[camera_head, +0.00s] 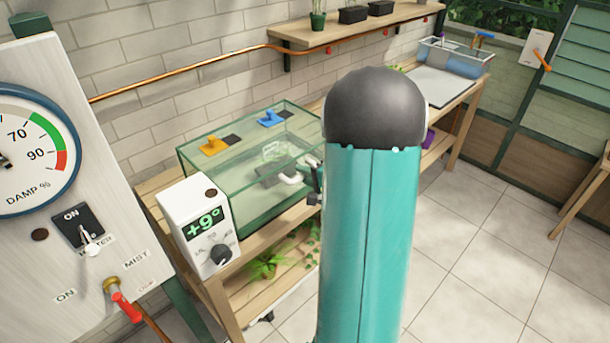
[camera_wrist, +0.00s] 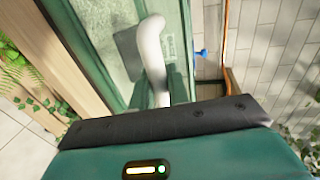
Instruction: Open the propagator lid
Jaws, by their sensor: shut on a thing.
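The propagator is a clear glass box (camera_head: 255,205) on the wooden bench, with a green-edged glass lid (camera_head: 240,155) that looks flat on top of it. The lid carries an orange vent knob (camera_head: 213,145) and a blue one (camera_head: 271,118). A white bent handle (camera_head: 291,179) shows at its front right. My gripper (camera_head: 314,178) is at this handle, its dark fingers partly hidden behind my teal arm. In the wrist view the white handle (camera_wrist: 152,50) rises from my gripper in front of the glass. My gripper is shut on the handle.
A white heater box (camera_head: 199,225) reading +9° stands at the left end of the bench (camera_head: 230,300). A control panel (camera_head: 60,180) with a damp dial fills the left. A copper pipe (camera_head: 190,65) and a shelf (camera_head: 350,27) run along the wall.

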